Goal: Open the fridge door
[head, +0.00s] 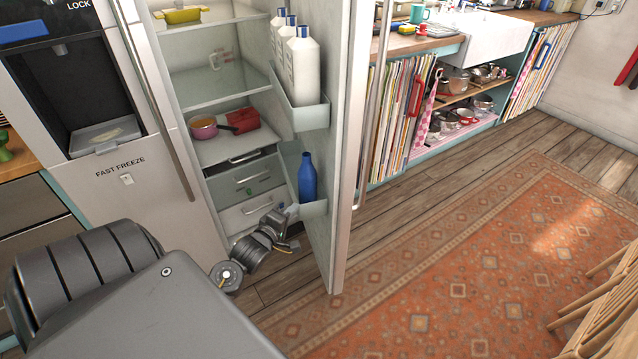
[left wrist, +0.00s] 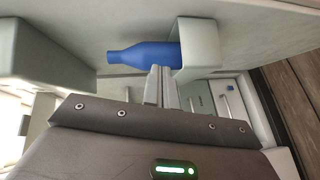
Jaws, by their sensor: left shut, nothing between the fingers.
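The fridge door (head: 345,120) stands wide open, swung out to the right of the lit fridge interior (head: 215,95). Its inner shelves hold white bottles (head: 301,65) and a blue bottle (head: 307,178). My left gripper (head: 287,213) is low inside the opening, beside the lower door shelf (head: 313,209). In the left wrist view the closed fingers (left wrist: 161,86) are empty, close to the blue bottle (left wrist: 145,55) and its shelf (left wrist: 197,50). I cannot tell whether they touch the door. My right gripper is not in view.
A pink pan (head: 203,128) and a red container (head: 243,120) sit on a fridge shelf above drawers (head: 247,178). The freezer side (head: 185,190) is at left. A patterned rug (head: 450,270) covers open floor at right, with a wooden chair (head: 600,300) at the edge.

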